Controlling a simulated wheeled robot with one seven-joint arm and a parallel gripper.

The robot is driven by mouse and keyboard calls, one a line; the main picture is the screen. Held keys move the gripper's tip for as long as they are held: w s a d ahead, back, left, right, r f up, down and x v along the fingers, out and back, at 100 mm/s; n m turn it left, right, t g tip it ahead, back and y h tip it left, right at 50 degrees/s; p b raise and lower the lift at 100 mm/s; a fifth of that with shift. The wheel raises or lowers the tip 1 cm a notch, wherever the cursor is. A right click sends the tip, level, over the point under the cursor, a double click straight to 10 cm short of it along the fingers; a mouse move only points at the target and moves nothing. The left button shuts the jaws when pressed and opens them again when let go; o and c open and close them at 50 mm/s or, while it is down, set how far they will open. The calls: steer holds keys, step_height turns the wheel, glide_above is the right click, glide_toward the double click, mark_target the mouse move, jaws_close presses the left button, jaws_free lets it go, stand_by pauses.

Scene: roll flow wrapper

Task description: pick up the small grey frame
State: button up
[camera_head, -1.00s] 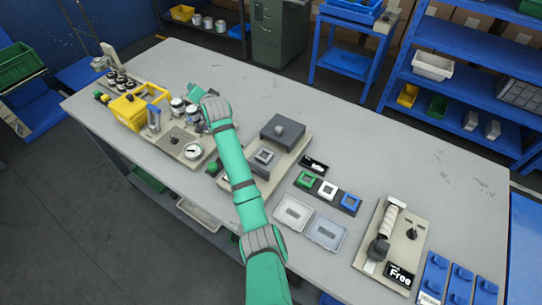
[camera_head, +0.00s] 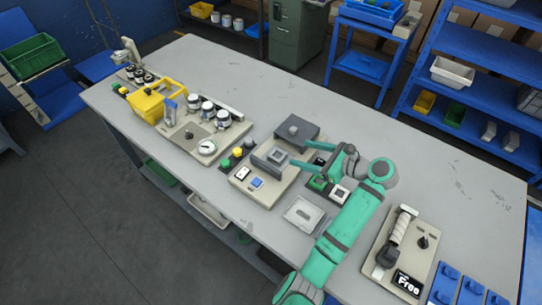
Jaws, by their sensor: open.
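The small grey frame (camera_head: 277,157) is a square ring around a lighter centre. It sits on a grey block on the beige base plate (camera_head: 262,197), in front of a dark grey box (camera_head: 296,130). My gripper (camera_head: 298,154) reaches in from the right with its two green fingers spread and pointing left. The fingertips are at the right side of the frame. I cannot tell whether they touch it or stand just beside it. Nothing shows held between the fingers.
A green square (camera_head: 318,184) and a white square (camera_head: 338,191) lie under my wrist. A clear tray (camera_head: 303,214) is in front.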

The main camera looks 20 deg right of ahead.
mark_target(274, 153)
steer(key=shift+s+a+f+m, duration=0.25)
steer(key=shift+s+f+m, duration=0.15)
steer(key=shift+s+f, duration=0.4)
steer(key=x, duration=1)
steer(key=shift+s+a, duration=0.1)
steer(key=shift+a, duration=0.15)
steer(key=c, duration=1.1)
